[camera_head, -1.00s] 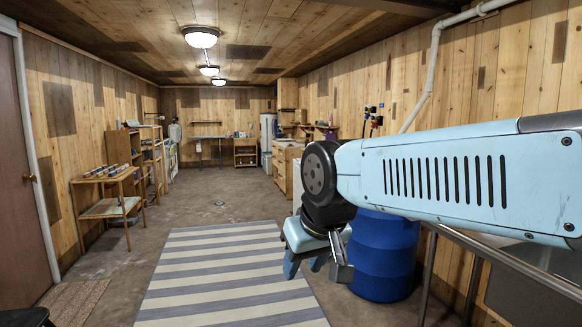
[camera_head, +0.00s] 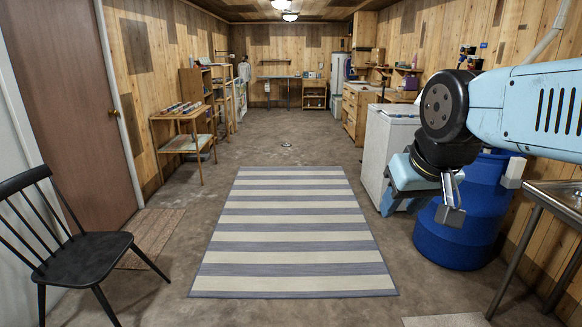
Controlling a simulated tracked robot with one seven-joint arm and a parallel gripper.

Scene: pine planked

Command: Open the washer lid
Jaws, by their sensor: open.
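A white box-shaped appliance (camera_head: 376,152), which looks like the washer, stands on the right side of the room beyond the blue barrel. Its flat top (camera_head: 397,112) appears closed, but my arm hides its right part and I cannot make out a lid seam or handle. My gripper (camera_head: 420,208) hangs pointing down in front of the appliance in the picture, nearer to me and apart from it. Its jaws are open and nothing shows between them.
A blue barrel (camera_head: 462,240) stands close by at right, beside a metal table (camera_head: 556,196). A striped rug (camera_head: 292,233) lies on open floor in the middle. A black chair (camera_head: 85,250) is at left. A wooden shelf table (camera_head: 182,117) lines the left wall.

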